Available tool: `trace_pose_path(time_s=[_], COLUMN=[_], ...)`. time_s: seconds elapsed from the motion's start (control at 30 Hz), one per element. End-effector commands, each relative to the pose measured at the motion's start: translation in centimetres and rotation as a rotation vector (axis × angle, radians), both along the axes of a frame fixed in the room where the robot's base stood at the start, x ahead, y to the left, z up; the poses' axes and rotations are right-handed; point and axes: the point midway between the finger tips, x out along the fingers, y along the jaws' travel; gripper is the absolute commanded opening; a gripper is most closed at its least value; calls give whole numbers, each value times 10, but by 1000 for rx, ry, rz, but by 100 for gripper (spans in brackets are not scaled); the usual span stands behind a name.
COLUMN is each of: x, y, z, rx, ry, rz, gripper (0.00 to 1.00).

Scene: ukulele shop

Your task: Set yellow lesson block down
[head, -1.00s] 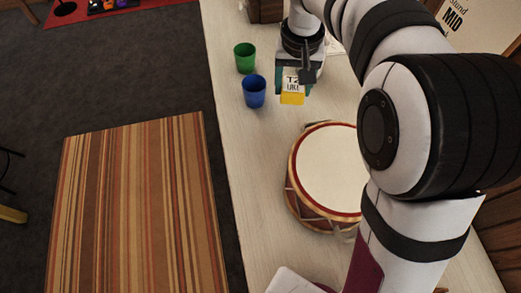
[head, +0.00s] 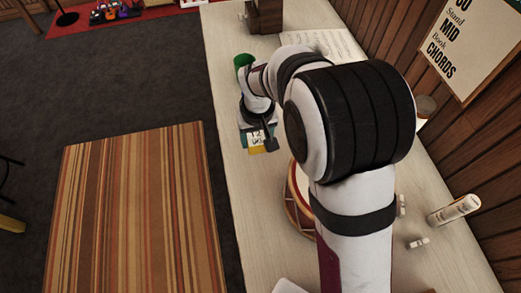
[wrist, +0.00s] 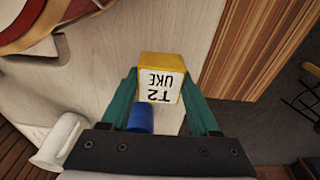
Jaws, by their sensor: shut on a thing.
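The yellow lesson block (head: 257,149) with a white "T2 UKE" label is held by my gripper (head: 258,141) near the table's left edge, left of the drum. In the wrist view the block (wrist: 161,64) sits between the teal fingers of my gripper (wrist: 158,90), which are shut on its sides. The table's pale surface shows around the block; I cannot tell whether the block touches it. A blue cup (wrist: 141,118) shows close by the block in the wrist view, between the fingers. It is hidden in the head view.
A green cup (head: 241,62) stands farther back on the pale table (head: 231,185). The drum (head: 299,215) is partly hidden behind my arm. A white bottle-like item (head: 454,210) lies at the right. A striped rug (head: 135,215) lies on the floor to the left.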

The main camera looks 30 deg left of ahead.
Motion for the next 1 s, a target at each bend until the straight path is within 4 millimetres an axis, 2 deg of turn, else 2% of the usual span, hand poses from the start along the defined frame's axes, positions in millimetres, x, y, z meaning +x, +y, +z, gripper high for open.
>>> trace_pose_path(time_s=[0.1,0.3,0.4,0.73,0.77,0.9,0.93,1.0], x=[-1,-1,0,0,0,0,0,0], y=[-1,-1,-1,0,0,0,0,0], z=[-31,-70,-84,-87,-88,-87,-87,-87], rx=[-4,-3,-1,0,0,0,0,0], ry=[4,3,1,0,0,0,0,0], rz=[-1,-1,-1,-1,-1,-1,-1,-1], gripper=[6,6,6,6,64,89,92,92])
